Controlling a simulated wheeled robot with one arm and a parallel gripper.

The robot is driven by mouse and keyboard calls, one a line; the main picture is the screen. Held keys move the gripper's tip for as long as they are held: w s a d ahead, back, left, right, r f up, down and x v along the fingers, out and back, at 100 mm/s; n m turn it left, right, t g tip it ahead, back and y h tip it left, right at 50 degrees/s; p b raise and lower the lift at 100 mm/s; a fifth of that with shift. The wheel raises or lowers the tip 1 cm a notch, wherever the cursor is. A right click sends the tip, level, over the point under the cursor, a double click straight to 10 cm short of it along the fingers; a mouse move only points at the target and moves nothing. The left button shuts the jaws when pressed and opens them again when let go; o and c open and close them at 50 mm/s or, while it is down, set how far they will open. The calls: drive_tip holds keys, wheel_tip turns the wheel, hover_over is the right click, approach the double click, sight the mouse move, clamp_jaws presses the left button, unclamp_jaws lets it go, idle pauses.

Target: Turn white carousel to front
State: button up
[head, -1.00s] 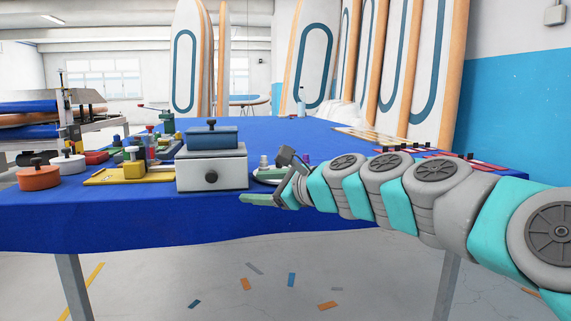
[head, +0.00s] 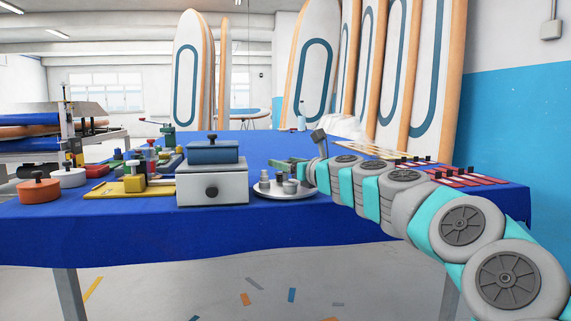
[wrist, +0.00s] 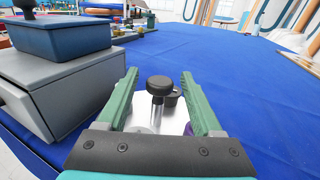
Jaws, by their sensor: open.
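The white carousel (head: 284,193) is a low round plate at the front of the blue table, just right of the grey drawer box. Small grey and dark items stand on it in the head view. In the wrist view, part of the carousel (wrist: 139,119) shows between the fingers, with a black-capped knob (wrist: 160,86) on a metal post and a dark cup behind it. My gripper (wrist: 160,78) is open, its green fingers on either side of the knob with gaps. In the head view my gripper (head: 288,165) reaches over the plate's far side. The near part of the plate is hidden in the wrist view.
The grey drawer box (head: 212,188) with a blue lidded box (head: 213,152) on top stands close to the left. Red pieces (head: 462,177) lie at the table's right. The blue table (head: 262,146) is clear behind the carousel.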

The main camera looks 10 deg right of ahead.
drive_tip(key=shift+w+a, duration=0.1)
drive_tip(key=shift+w, duration=0.1)
clamp_jaws()
idle(0.5)
idle(0.9)
